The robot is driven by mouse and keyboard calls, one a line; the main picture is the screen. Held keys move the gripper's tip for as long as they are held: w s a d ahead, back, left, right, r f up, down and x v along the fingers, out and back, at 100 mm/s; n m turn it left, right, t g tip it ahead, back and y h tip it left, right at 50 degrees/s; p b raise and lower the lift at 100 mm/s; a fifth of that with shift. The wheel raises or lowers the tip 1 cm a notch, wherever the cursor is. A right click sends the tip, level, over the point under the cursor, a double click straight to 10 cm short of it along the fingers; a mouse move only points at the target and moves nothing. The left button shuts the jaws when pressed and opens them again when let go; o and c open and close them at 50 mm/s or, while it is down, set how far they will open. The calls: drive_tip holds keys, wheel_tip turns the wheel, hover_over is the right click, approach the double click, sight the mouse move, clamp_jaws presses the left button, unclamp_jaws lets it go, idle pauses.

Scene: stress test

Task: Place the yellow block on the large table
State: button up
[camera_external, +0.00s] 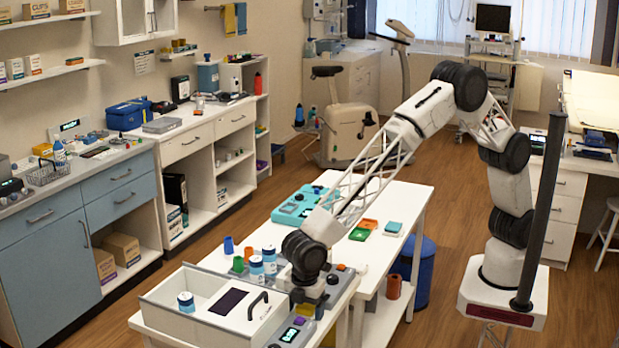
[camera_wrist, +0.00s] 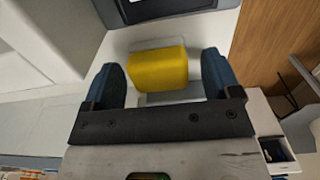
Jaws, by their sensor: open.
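The yellow block (camera_wrist: 158,69) shows in the wrist view between the two dark blue fingers of my gripper (camera_wrist: 162,78). There are gaps on both sides of it, and the fingers are open. It rests on or just above a pale surface; contact below is hidden.
A white open box (camera_external: 165,292) with a jar stands left of my gripper. Blue-and-white jars (camera_external: 256,268) and coloured cups stand close by. A grey-green device (camera_external: 292,333) lies in front. A blue bin (camera_external: 420,270) is beside the long table, whose right part has bare room.

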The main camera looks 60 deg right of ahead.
sight(305, 307)
drive_tip(key=c, duration=1.1)
drive_tip(key=shift+r, duration=5.05)
